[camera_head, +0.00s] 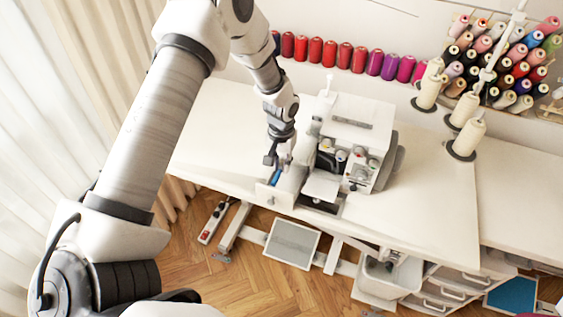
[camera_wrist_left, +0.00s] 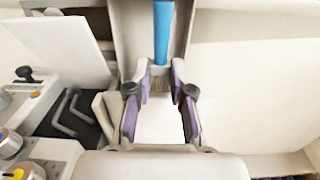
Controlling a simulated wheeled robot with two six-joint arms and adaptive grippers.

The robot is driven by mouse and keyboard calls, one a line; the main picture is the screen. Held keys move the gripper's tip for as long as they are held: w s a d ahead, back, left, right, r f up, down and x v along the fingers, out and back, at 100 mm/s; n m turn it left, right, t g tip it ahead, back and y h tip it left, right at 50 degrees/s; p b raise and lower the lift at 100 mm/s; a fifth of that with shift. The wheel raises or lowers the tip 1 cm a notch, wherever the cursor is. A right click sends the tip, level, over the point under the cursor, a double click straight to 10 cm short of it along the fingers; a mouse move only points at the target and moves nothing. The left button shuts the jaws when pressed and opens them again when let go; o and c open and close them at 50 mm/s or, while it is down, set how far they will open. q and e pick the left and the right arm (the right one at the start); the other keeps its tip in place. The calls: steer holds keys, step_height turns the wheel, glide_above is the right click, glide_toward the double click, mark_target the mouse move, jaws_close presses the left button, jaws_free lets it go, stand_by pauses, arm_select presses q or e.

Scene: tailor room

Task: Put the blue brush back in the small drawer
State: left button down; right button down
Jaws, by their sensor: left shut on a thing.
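The blue brush (camera_head: 276,177) shows as a short blue strip under my left gripper (camera_head: 279,165). In the left wrist view the blue handle (camera_wrist_left: 162,30) runs up out of the frame, and the pale bristle end lies between the fingertips of my left gripper (camera_wrist_left: 160,72), which is shut on the brush. The small drawer (camera_head: 268,197) is pulled open at the table's front edge, left of the sewing machine. The brush is over or inside it; I cannot tell if it touches the bottom. The drawer's grey side walls (camera_wrist_left: 125,25) flank the brush. My right gripper is not in view.
The white sewing machine (camera_head: 357,140) stands close to the right of the drawer. The white tabletop (camera_head: 225,125) is clear to the left. Thread cones (camera_head: 466,135) stand at the right, and colored spools (camera_head: 345,55) line the back. Below are a foot pedal (camera_head: 291,243) and a power strip (camera_head: 213,222).

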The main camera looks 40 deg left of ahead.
mark_target(282, 184)
arm_select(q)
step_height(282, 184, down, 3)
steer(key=shift+f+b, duration=0.15)
steer(key=shift+b, duration=1.05)
steer(key=shift+f+b, duration=0.5)
steer(key=shift+f, duration=0.9)
steer(key=c, duration=0.9)
jaws_free()
steer(key=shift+c, duration=0.2)
steer(key=shift+r, duration=0.1)
step_height(282, 184, up, 12)
steer(key=shift+f, duration=0.1)
